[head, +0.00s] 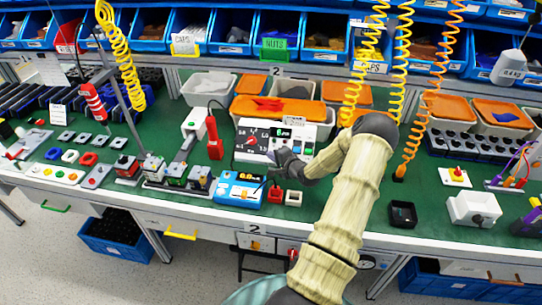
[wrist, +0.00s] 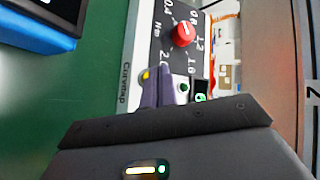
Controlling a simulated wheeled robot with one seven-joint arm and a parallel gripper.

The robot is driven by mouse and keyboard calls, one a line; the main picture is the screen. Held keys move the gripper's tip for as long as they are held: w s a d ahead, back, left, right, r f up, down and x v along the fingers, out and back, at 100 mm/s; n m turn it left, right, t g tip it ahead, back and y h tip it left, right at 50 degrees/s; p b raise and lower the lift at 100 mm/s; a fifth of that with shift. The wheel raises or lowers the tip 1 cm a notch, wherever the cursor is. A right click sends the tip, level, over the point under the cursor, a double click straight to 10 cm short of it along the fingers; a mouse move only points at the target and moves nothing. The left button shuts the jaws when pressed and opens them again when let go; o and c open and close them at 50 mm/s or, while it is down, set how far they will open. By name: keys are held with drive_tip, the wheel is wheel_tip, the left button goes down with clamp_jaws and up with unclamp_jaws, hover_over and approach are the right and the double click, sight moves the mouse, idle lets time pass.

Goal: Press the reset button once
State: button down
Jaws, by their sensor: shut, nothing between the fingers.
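A white box with a black dial scale (head: 258,135) stands on the green bench in the head view. In the wrist view its panel carries a red rotary knob (wrist: 184,33) with a scale from 0.4 to 2.0 Nm. No reset label is readable. My gripper (wrist: 160,74) is shut and empty, its purple fingers close over the panel's lower part between these two; contact cannot be told. In the head view my gripper (head: 279,156) is in front of the box, partly hiding it.
A blue meter with a display (head: 239,188) stands just in front of the box. A red handheld tool (head: 213,138) is at its left. Orange-lidded bins (head: 278,108) stand behind. Yellow coiled hoses (head: 353,80) hang near my arm.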

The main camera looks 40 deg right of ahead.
drive_tip(key=shift+w+d+f, duration=0.2)
drive_tip(key=shift+f, duration=0.1)
drive_tip(key=shift+w+d+f+b, duration=0.2)
drive_tip(key=shift+d+f+b, duration=0.1)
drive_tip(key=shift+b, duration=0.15)
idle(0.9)
drive_tip(key=shift+a+r, duration=0.1)
drive_tip(key=shift+s+a+r+p, duration=0.4)
drive_tip(key=shift+r+p, duration=0.1)
drive_tip(key=shift+p, duration=0.15)
drive_tip(key=s+a+r+p, duration=0.2)
drive_tip(key=r+p, duration=0.1)
drive_tip(key=shift+s+a+r, duration=0.15)
drive_tip(key=shift+a+r, duration=0.1)
drive_tip(key=shift+a, duration=0.1)
idle(0.5)
idle(0.7)
